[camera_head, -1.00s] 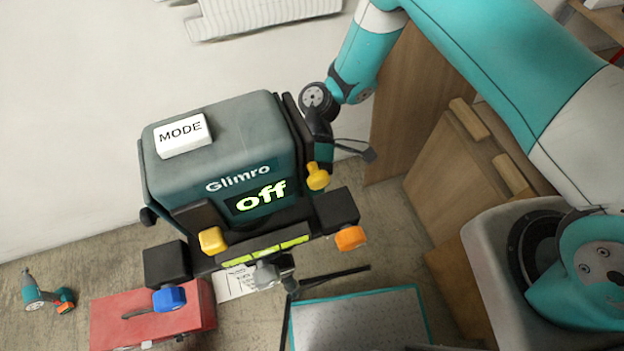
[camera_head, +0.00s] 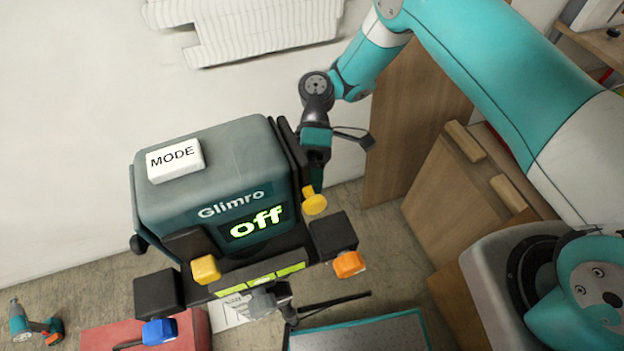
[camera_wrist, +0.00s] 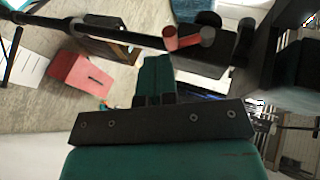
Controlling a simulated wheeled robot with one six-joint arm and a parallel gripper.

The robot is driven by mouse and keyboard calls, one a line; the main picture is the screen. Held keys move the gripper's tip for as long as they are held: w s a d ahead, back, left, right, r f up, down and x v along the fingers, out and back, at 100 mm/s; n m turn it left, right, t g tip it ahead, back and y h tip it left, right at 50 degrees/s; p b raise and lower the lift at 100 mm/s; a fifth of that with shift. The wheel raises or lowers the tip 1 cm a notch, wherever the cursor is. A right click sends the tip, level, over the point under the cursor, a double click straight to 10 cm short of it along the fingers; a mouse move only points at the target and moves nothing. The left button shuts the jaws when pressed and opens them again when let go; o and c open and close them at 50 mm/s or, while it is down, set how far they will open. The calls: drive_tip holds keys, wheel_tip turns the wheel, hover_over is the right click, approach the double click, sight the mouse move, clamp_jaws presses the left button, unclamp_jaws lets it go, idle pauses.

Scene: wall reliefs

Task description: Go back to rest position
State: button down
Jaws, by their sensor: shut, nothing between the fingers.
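The Glimro machine (camera_head: 213,180) stands left of centre in the head view. Its screen (camera_head: 257,221) reads "off", and a white MODE button (camera_head: 174,160) sits on top. Yellow, orange and blue knobs show on its front. My gripper (camera_head: 315,158) is at the machine's right rear side, above the upper yellow knob (camera_head: 314,201); its fingertips are partly hidden there. In the wrist view, my gripper (camera_wrist: 155,62) has its teal fingers together with nothing between them. A red-ended lever (camera_wrist: 188,40) shows beyond the fingers.
A red toolbox (camera_head: 150,335) and a drill (camera_head: 35,325) are on the floor at lower left. Wooden panels (camera_head: 420,110) stand at right behind my arm. A radiator (camera_head: 245,25) hangs on the wall. A teal-edged panel (camera_head: 360,333) is at the bottom.

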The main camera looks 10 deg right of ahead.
drive_tip(key=shift+w+d+r, duration=0.15)
drive_tip(key=shift+w+d, duration=0.05)
drive_tip(key=shift+w, duration=0.65)
